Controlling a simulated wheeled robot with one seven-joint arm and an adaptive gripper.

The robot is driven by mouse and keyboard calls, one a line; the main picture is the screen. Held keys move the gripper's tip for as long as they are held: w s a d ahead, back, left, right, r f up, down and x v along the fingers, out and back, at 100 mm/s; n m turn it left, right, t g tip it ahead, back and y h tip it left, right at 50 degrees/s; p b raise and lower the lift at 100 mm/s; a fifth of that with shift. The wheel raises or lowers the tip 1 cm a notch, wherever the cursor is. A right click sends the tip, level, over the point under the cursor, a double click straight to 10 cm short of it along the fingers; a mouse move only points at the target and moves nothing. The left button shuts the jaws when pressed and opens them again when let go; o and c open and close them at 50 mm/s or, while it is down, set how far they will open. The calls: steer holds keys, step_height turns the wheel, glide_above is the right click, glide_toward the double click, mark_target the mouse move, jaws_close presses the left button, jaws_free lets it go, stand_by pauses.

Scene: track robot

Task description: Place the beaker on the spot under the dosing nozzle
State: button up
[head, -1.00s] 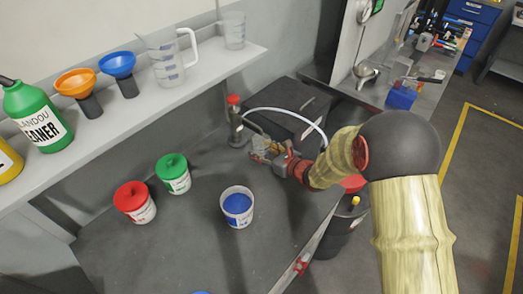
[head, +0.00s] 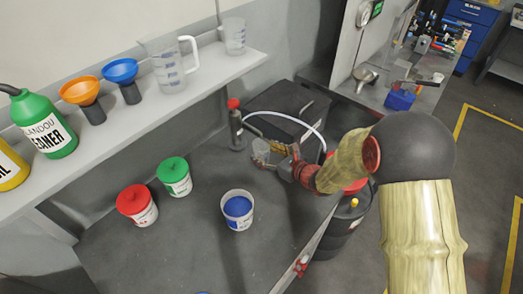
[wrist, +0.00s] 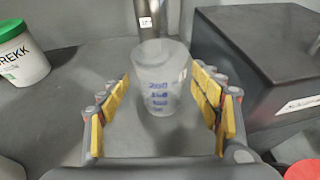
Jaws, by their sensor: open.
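The clear beaker (head: 261,150) with blue volume marks stands upright on the grey bench, in front of the dosing post (head: 236,128) with the red top. In the wrist view the beaker (wrist: 160,85) stands in front of the grey metal post (wrist: 157,17). My gripper (head: 275,151) is open to the right of the beaker. In the wrist view its yellow-padded fingers (wrist: 160,100) are spread on both sides of the beaker, with gaps showing. The nozzle tip and the spot under the beaker cannot be made out.
A dark box (head: 287,110) stands behind my gripper, with a white hose (head: 300,122) arching before it. A blue-filled tub (head: 238,210), red tub (head: 137,205) and green tub (head: 175,176) stand to the left. A shelf (head: 205,78) with jugs and funnels runs above.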

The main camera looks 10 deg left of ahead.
steer(key=p+v, duration=0.1)
steer(key=v, duration=0.8)
steer(key=shift+s+d, duration=0.1)
steer(key=shift+d, duration=0.05)
steer(key=s+r+n+g, duration=0.6)
steer(key=s+r+n, duration=0.8)
steer(key=s+n, duration=0.15)
steer(key=s+d+r+n+t+h, duration=0.1)
steer(key=s+d+r+n+h, duration=0.1)
steer(key=d, duration=0.5)
steer(key=s+d+r+n+t+h, duration=0.1)
steer(key=s+d+r+n+h, duration=0.1)
steer(key=s+d+n+h, duration=0.3)
steer(key=s+d+r+n+h, duration=0.2)
steer(key=s+d, duration=0.3)
steer(key=d, duration=0.5)
steer(key=shift+s+d+r+n+t+h, duration=0.3)
steer(key=shift+d+n+t+h, duration=0.1)
steer(key=shift+n+h, duration=0.45)
